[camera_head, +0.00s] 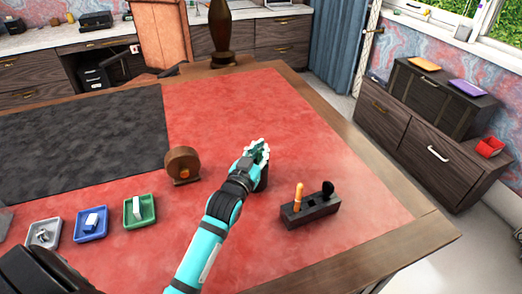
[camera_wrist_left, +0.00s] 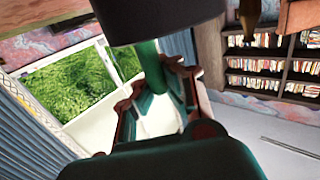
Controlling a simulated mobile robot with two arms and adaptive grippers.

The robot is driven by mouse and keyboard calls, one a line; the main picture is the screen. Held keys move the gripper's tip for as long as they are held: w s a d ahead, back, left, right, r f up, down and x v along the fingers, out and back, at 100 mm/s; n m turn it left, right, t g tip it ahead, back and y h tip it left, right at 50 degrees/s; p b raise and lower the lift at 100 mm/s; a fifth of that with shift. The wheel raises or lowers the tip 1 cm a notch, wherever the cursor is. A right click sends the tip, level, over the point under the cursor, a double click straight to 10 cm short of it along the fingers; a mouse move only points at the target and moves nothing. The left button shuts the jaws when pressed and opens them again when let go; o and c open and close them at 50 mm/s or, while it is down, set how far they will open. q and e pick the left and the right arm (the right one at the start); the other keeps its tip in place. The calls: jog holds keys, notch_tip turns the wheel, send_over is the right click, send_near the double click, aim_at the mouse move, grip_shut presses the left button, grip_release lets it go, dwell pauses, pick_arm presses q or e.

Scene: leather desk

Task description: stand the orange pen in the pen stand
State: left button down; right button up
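The orange pen (camera_head: 298,196) stands upright in the left part of the dark block-shaped pen stand (camera_head: 312,211) on the red leather. A black round-topped thing (camera_head: 328,188) stands in its right part. My left gripper (camera_head: 257,151) is to the left of and beyond the stand, away from the orange pen. A dark cylinder (camera_head: 263,182) shows right beside the gripper. In the left wrist view the dark cylinder (camera_wrist_left: 165,20) has a green stem (camera_wrist_left: 152,68) that runs between the gripper's fingers (camera_wrist_left: 155,92). Whether they grip it is not clear. My right gripper is not in view.
A brown tape-dispenser-like round thing (camera_head: 183,165) stands left of my gripper. Green (camera_head: 140,211), blue (camera_head: 90,224) and grey (camera_head: 43,234) trays sit at the front left. A dark mat (camera_head: 80,140) covers the left side. The red leather is clear beyond the gripper and right of the stand.

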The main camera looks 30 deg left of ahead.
pick_arm(q)
jog(key=shift+f, duration=0.15)
jog(key=c, duration=1.5)
grip_release()
jog(key=shift+r, duration=0.25)
jog(key=s, duration=0.8)
jog(key=s+d+b, duration=0.1)
jog(key=s, duration=0.3)
jog(key=shift+r, duration=0.1)
jog(key=shift+d, duration=0.1)
